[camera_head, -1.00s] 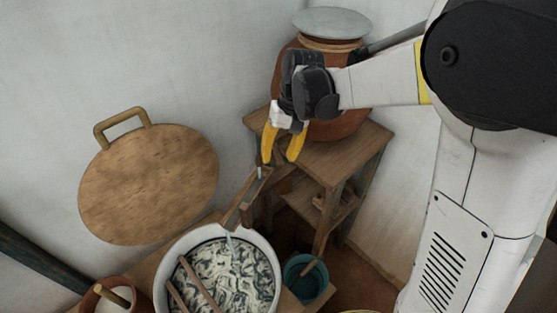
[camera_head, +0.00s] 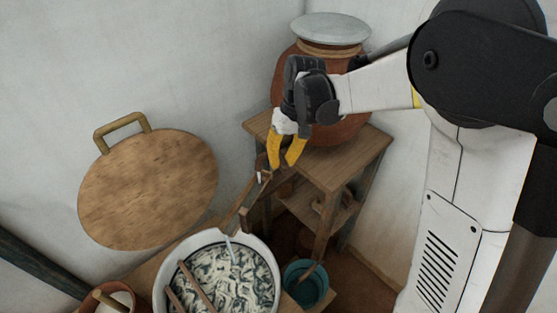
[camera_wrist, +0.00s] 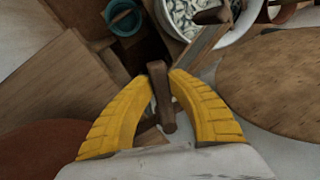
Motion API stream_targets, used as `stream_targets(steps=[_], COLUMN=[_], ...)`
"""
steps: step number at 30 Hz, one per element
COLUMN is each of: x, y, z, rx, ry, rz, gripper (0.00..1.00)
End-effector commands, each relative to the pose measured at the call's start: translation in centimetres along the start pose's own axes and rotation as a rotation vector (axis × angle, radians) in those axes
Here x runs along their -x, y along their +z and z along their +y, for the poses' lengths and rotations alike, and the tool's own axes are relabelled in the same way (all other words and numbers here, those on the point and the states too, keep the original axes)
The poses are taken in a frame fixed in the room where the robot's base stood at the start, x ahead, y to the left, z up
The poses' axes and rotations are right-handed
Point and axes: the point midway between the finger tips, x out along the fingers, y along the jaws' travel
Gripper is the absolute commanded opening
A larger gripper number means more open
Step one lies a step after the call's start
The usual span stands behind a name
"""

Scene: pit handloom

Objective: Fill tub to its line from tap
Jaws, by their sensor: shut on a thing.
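The white tub (camera_head: 274,262) stands at the bottom of the head view, holding dark-and-pale swirled contents with sticks across it. It shows at the top of the wrist view (camera_wrist: 243,24). A wooden trough (camera_head: 238,207) slopes down to its rim, and a thin pale streak at its lower end looks like water. My gripper (camera_head: 281,168) is shut on a short brown wooden piece (camera_wrist: 161,92), perhaps the tap's handle, below the clay jar (camera_head: 345,130). The tap's body is not clear. I cannot make out the tub's line.
The lidded jar stands on a wooden stand (camera_head: 335,165) by the wall. A teal bucket (camera_head: 318,290) sits right of the tub. A round wooden board with a handle (camera_head: 150,190) leans on the wall at left. A small clay pot (camera_head: 120,292) is at bottom left.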

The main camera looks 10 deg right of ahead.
Motion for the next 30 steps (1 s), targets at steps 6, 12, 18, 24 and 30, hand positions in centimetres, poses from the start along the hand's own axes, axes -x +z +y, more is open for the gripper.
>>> stream_targets(steps=[6, 12, 18, 24, 30], x=[0.4, 0.4, 0.4, 0.4, 0.5], y=[-0.3, -0.4, -0.4, -0.4, -0.4], z=[1.9, 2.5, 2.5, 2.5, 2.5], rx=[0.250, 0.335, 0.334, 0.333, 0.332], ry=[0.000, -0.001, 0.000, 0.000, 0.000], rz=[-0.052, -0.068, -0.068, -0.068, -0.067], gripper=[0.00, 0.00, 0.00, 0.43, 0.43])
